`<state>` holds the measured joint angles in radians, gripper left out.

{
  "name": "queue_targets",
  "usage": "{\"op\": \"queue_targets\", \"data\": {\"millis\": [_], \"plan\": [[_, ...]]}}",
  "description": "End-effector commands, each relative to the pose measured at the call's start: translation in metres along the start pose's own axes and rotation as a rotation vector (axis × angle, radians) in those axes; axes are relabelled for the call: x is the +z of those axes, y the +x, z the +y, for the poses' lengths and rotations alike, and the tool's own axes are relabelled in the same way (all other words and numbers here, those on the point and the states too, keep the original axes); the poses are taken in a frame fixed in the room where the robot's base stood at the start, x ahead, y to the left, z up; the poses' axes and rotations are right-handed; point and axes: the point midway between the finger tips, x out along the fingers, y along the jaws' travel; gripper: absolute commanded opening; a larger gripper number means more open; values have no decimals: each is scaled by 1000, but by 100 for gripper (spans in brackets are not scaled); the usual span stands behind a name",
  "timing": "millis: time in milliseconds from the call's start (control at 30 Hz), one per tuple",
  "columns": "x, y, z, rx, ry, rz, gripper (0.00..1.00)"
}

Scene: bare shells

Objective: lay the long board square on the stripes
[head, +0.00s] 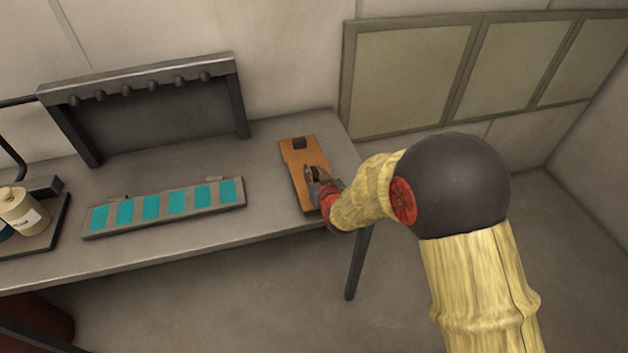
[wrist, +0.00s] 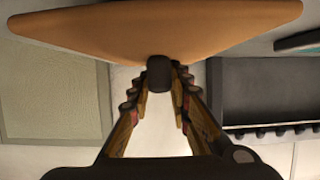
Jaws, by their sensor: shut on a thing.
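The long board (head: 297,162) is orange-brown, with a dark block near its far end. It is at the right end of the grey table, pointing roughly away from me and slightly slanted, across the direction of the striped strip. My gripper (head: 314,176) is over the board's nearer half. In the wrist view, my gripper (wrist: 160,82) is shut on a dark knob (wrist: 159,72) at the board (wrist: 150,32). I cannot tell whether the board is clear of the table. The teal stripes (head: 151,207) lie in a row on a grey strip left of the board, uncovered.
A dark rack (head: 150,118) with several pegs stands at the table's back. A cream bottle (head: 22,212) is on a dark tray at far left. Bare table (head: 262,180) lies between strip and board. Small tabs (head: 215,180) stand at the strip's back edge. Framed panels (head: 410,80) cover the wall.

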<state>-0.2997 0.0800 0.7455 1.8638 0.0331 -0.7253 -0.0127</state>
Motion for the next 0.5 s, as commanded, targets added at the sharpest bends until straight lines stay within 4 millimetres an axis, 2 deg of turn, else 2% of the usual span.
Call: {"op": "queue_targets", "data": {"millis": [33,100,500], "plan": [[14,4,-1,-1,-1,-5,0],[22,8,-1,-1,0,-5,0],[26,10,-1,-1,0,-1,0]]}}
